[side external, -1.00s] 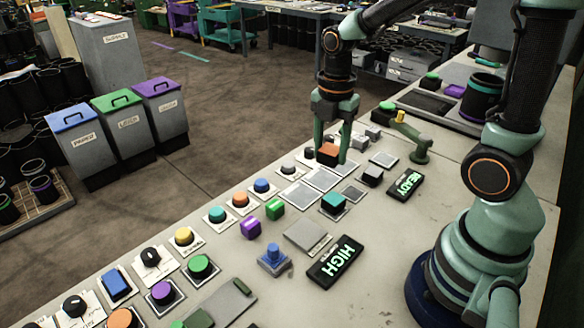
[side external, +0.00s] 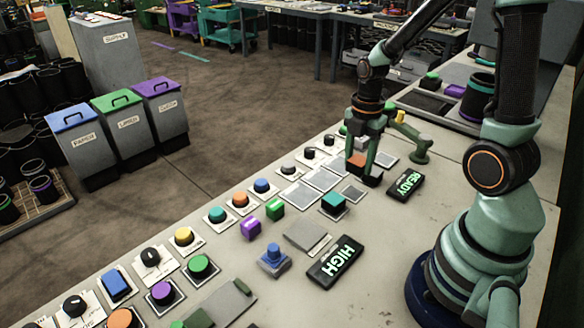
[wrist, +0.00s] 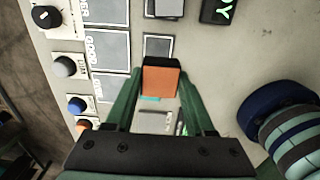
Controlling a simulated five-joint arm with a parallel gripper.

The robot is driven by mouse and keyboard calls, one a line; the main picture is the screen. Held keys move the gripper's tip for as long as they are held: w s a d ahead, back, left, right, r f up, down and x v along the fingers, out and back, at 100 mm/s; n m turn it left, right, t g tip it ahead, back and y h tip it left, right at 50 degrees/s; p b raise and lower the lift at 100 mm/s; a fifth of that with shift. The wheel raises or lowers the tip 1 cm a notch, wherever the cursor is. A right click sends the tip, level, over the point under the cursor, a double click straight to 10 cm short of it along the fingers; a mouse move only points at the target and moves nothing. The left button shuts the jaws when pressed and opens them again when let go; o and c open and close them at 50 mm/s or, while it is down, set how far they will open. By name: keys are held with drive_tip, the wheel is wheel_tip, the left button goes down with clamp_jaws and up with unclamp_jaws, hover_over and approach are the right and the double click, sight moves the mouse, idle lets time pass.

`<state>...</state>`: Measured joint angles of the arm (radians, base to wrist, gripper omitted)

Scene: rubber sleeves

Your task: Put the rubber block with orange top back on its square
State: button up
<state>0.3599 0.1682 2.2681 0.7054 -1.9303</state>
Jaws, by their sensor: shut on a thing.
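The rubber block with orange top (side external: 357,159) is between the fingers of my gripper (side external: 368,163), which is shut on it. In the wrist view the block's orange top (wrist: 161,82) and a dark side show between the fingertips (wrist: 160,78). A small empty dark-grey square with a pale border (wrist: 158,47) lies just beyond the block there; it also shows in the side view (side external: 352,193), in front of my gripper. The block appears held above the bench; its exact height I cannot tell. No mark shows which square is its own.
A teal-topped block (side external: 333,202) stands on a square close by. A READY display (side external: 407,185) lies to the right and a HIGH display (side external: 336,260) in front. Larger grey panels (side external: 300,194) lie left. Several coloured knobs line the bench's far edge.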

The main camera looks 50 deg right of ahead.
sight(358, 160)
drive_tip(key=shift+f, duration=3.9)
drive_tip(key=o, duration=1.3)
drive_tip(key=shift+f, duration=0.15)
drive_tip(key=shift+c, duration=0.2)
wheel_tip(358, 160, up, 12)
drive_tip(key=shift+r, duration=0.25)
drive_tip(key=s+a+r+m+t, duration=0.1)
drive_tip(key=a+r+m+t, duration=0.4)
drive_tip(key=a+r+m, duration=0.6)
drive_tip(key=shift+s+a+r+m+t, duration=0.15)
drive_tip(key=shift+s+r+m+t, duration=0.3)
drive_tip(key=shift+m, duration=3.05)
